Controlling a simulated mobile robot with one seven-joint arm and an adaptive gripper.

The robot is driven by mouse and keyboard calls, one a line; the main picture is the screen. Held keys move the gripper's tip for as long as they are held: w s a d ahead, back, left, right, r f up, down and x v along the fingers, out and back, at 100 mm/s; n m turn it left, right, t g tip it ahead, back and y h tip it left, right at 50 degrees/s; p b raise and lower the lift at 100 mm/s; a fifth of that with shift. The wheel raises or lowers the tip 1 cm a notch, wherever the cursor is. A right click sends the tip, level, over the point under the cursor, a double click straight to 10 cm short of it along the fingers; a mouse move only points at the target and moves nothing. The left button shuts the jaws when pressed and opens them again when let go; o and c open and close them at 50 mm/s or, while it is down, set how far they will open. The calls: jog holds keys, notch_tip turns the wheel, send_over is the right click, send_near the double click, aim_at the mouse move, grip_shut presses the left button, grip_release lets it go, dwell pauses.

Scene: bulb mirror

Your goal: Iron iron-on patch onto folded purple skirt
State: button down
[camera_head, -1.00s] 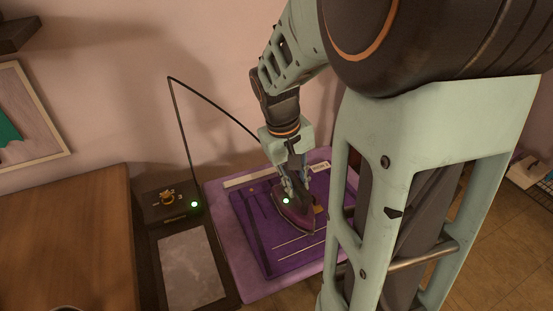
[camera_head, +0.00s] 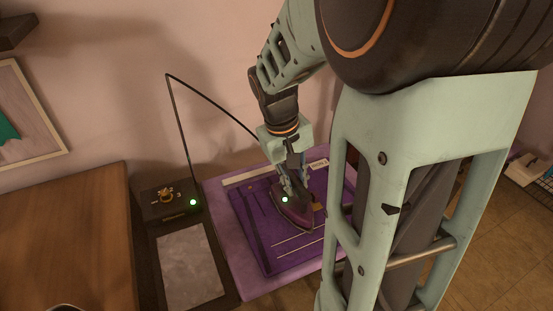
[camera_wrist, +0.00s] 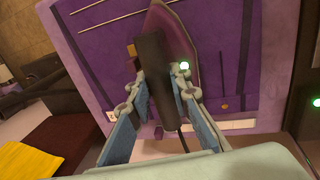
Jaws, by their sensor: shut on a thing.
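The purple iron (camera_head: 297,215) sits soleplate-down over the folded purple skirt (camera_head: 262,232), with a green light lit near its back. My gripper (camera_head: 289,184) is shut on the iron's dark handle (camera_wrist: 152,62). In the wrist view my gripper (camera_wrist: 155,88) has one finger on each side of the handle. A small gold-brown piece (camera_wrist: 132,50) shows beside the iron; I cannot tell if it is the iron-on patch. Whatever lies under the iron is hidden. I cannot tell how firmly the soleplate touches the cloth.
The skirt lies on a lighter purple pad (camera_head: 222,217), with a pale strip (camera_head: 250,175) along its back. A dark box (camera_head: 165,205) with a lit green lamp stands left, behind a grey plate (camera_head: 188,268). A black cord (camera_head: 215,98) arches over to the iron. A wooden tabletop (camera_head: 70,235) is farther left.

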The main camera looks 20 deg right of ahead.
jog(key=shift+r, duration=0.15)
jog(key=shift+p+v, duration=0.85)
jog(key=shift+v, duration=0.1)
jog(key=shift+d, duration=0.2)
jog(key=shift+w+a, duration=0.1)
